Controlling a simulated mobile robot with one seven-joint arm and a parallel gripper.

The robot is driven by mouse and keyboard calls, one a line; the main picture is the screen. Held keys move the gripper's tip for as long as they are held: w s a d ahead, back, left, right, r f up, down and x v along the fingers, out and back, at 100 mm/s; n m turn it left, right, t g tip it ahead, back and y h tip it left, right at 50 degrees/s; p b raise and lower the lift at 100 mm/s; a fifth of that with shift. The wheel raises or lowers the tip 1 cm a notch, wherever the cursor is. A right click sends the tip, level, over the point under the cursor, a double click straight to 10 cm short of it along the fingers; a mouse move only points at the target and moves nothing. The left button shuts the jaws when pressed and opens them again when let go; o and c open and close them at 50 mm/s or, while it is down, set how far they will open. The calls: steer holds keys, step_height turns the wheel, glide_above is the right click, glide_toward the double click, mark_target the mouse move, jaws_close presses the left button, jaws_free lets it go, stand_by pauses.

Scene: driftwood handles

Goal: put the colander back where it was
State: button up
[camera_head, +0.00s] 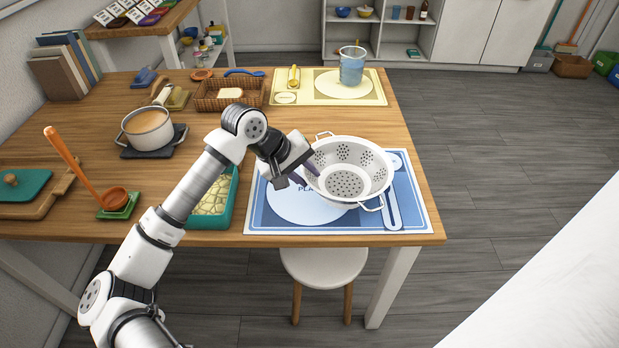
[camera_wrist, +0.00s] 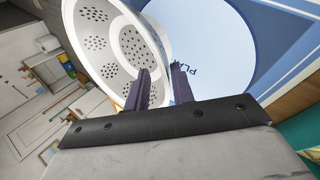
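The white colander (camera_head: 376,170), with dark holes and two loop handles, is over the right half of the blue printed placemat (camera_head: 262,222) at the table's front right. It covers part of the mat's pale plate circle (camera_head: 295,208). Whether its base touches the mat is hard to tell. My gripper (camera_head: 308,178) is at the colander's left rim. In the wrist view my gripper's dark fingers (camera_wrist: 160,90) are close together, one inside the colander (camera_wrist: 105,45) and one outside, with the rim between them. The fingers look shut on the rim.
A teal-edged tray (camera_head: 232,205) stands just left of the mat. Behind are a wicker basket (camera_head: 258,98) and a yellow placemat (camera_head: 375,92) with a blue glass (camera_head: 352,65). A pot (camera_head: 147,130) and an orange ladle (camera_head: 75,165) are at left. A stool (camera_head: 322,265) stands in front.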

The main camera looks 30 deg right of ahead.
steer(key=b+v, duration=0.2)
steer(key=v, duration=0.8)
